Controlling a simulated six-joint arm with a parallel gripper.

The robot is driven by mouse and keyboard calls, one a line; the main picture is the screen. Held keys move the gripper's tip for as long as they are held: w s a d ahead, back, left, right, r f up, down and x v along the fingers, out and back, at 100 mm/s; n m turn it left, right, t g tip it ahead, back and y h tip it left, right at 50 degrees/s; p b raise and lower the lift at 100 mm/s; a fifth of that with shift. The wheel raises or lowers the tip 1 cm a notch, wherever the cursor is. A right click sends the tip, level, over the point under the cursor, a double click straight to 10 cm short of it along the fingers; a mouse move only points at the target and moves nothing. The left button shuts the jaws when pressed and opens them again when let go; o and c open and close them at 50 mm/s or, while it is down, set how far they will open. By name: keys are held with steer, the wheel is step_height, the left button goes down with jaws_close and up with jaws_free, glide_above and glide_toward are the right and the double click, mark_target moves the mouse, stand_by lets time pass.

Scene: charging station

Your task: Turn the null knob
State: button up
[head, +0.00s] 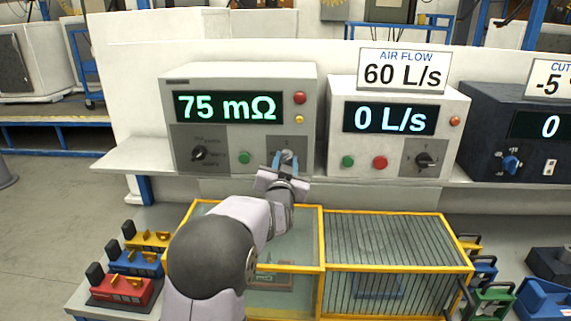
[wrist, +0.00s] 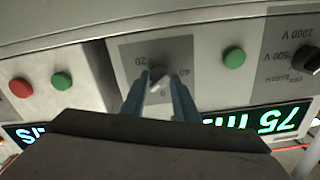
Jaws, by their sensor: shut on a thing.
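The null knob (head: 287,155) is a small light knob on a grey panel at the lower right of the left meter (head: 245,82), whose green display reads 75 mΩ. My gripper (head: 284,162) reaches up to it with its two blue fingers, one on each side. In the wrist view the null knob (wrist: 157,74) sits between the fingertips (wrist: 159,84), with scale marks such as 20 and 40 around it. My gripper is shut on the knob. The fingers hide part of the knob and dial.
A green button (head: 245,158) and a black selector knob (head: 199,153) sit left of the null knob. Red and yellow buttons are above it. The air flow box (head: 398,130), reading 0 L/s, stands close on the right. A yellow-framed cage (head: 322,240) is below the shelf.

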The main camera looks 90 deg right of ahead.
stand_by(0.3)
steer(key=o, duration=1.1)
steer(key=shift+c, duration=0.2)
steer(key=shift+a, duration=0.1)
steer(key=a+b, duration=0.3)
steer(key=a, duration=0.4)
steer(key=shift+a, duration=0.1)
